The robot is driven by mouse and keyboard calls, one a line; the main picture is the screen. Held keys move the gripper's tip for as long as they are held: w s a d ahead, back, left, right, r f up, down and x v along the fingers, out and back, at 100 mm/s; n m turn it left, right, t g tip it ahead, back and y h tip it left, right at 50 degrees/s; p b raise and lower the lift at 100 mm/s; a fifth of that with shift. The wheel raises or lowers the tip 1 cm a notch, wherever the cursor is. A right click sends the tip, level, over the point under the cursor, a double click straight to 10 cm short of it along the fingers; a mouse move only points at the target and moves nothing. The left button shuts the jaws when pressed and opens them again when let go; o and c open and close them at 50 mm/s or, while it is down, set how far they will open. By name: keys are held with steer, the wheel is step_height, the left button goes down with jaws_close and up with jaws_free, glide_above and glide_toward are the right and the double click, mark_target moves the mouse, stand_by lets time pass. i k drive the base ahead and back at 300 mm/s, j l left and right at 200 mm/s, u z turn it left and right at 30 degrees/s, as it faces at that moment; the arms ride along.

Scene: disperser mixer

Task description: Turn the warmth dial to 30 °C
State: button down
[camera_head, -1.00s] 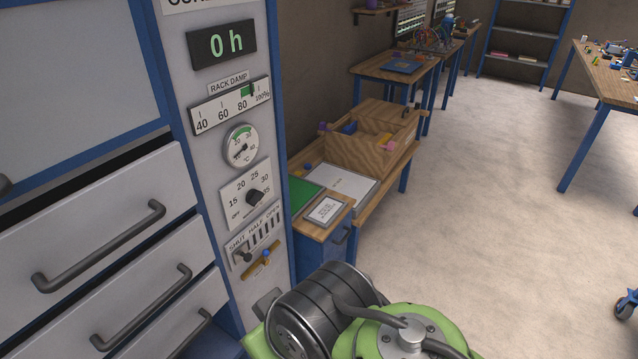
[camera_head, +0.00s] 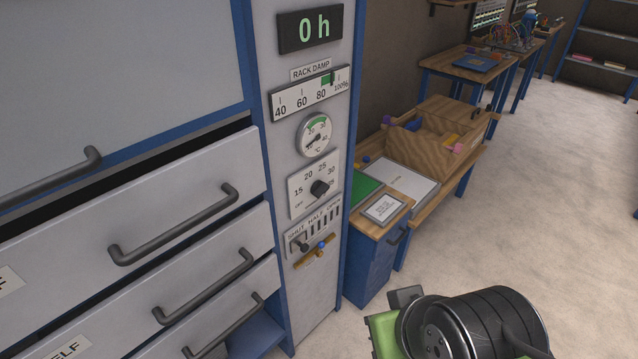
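The warmth dial is a black knob (camera_head: 320,188) on a white plate (camera_head: 304,198) on the grey control column. The knob's exact pointing direction is too small to tell. A round °C gauge (camera_head: 314,136) with a green band sits above it, its needle toward the lower left. My green and black arm shows at the bottom right, below and right of the dial and apart from it. My gripper's fingers are not in view.
Below the dial is a SHUT/HALF/OPEN slider (camera_head: 302,244) and a brass lever (camera_head: 314,254) with a blue knob. Drawers with protruding handles (camera_head: 175,225) stand at left. A small cabinet (camera_head: 372,262) and a bench with a wooden bin (camera_head: 425,148) stand right. Open floor lies farther right.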

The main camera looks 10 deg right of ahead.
mark_target(318, 189)
steer(key=i+u, duration=0.1)
steer(key=u, duration=0.3)
steer(key=i+u, duration=0.1)
steer(key=u, duration=0.3)
steer(key=l+u, duration=0.1)
steer(key=u, duration=0.25)
steer(key=i+l+u, duration=0.1)
steer(key=u, duration=0.3)
